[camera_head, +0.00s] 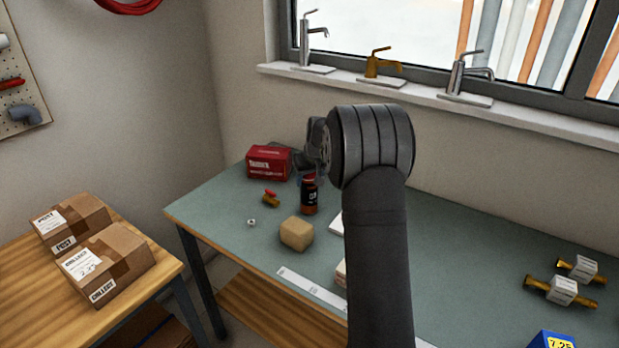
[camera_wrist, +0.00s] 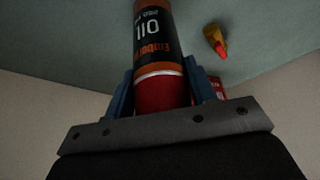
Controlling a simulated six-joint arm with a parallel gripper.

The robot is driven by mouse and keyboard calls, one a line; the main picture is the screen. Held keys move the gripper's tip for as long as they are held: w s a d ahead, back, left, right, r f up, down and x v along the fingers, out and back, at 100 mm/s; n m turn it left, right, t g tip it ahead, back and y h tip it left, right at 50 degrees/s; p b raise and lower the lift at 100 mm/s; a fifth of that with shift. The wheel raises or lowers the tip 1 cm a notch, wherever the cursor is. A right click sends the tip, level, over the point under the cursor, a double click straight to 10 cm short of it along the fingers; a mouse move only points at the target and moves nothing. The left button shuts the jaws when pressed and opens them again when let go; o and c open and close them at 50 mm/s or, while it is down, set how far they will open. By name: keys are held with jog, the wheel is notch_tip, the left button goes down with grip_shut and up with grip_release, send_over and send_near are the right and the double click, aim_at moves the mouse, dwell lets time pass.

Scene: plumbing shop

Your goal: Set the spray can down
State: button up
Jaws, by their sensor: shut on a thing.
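The spray can (camera_head: 309,196) is upright over the left part of the green-grey workbench (camera_head: 450,230), with a black and orange label and a red top. In the wrist view the can (camera_wrist: 158,40) lies between the two blue fingers of my gripper (camera_wrist: 160,88), which are shut on its red upper part. In the head view my gripper (camera_head: 309,174) is partly hidden by my own wrist. The can's base is at or just above the bench top; I cannot tell whether it touches.
A red box (camera_head: 268,163) stands behind and left of the can. A brass valve with a red handle (camera_head: 271,198) lies left of it; the valve also shows in the wrist view (camera_wrist: 215,41). A tan block (camera_head: 297,233) and a small metal nut (camera_head: 251,222) are nearer the front edge.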

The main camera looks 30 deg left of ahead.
jog(key=shift+f, duration=0.1)
jog(key=o, duration=1.1)
jog(key=shift+o, duration=0.2)
jog(key=v, duration=1.2)
